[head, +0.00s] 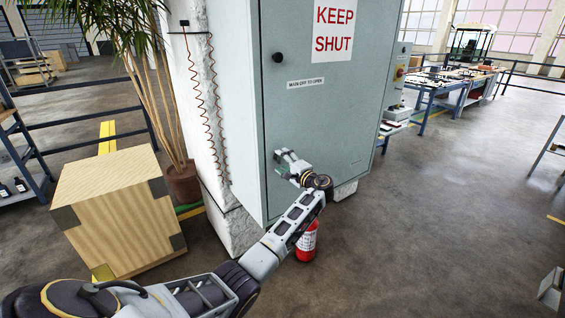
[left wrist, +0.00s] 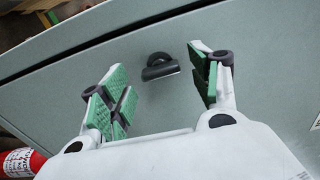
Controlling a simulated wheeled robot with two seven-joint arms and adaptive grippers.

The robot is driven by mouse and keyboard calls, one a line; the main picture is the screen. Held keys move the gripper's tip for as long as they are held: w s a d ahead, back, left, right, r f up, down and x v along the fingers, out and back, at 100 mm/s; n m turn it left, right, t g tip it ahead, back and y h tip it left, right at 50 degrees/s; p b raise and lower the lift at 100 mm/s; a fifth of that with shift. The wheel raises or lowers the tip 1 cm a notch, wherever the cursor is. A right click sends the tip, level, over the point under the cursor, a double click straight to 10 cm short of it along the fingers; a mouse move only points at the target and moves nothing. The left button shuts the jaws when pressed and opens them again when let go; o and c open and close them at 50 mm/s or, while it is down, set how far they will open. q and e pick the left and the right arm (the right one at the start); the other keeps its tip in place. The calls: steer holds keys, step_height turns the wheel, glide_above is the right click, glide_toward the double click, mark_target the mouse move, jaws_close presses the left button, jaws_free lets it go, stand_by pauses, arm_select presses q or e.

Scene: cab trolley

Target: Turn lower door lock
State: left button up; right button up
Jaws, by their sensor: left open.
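The lower door lock, a small black knob with a flat grip, (left wrist: 160,67) shows on the grey-green cabinet door in the left wrist view. My left gripper (left wrist: 161,88) is open, with one green-padded finger on each side of the lock in that picture. The lock looks just beyond the fingertips, and nothing is held. In the head view my left gripper (head: 284,160) is at the lower left of the cabinet door (head: 340,120), and the lock is hidden there. The upper lock (head: 278,57) is a round black knob. The door looks closed.
A red fire extinguisher (head: 306,243) stands on the floor below the cabinet. A wooden crate (head: 118,215) and a potted plant (head: 183,185) stand at the left. A workbench (head: 440,85) is at the back right. The floor at the right is mostly clear.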

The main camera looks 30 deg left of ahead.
arm_select(q)
steer(key=v, duration=1.1)
steer(key=shift+d, duration=0.15)
steer(key=shift+f, duration=0.1)
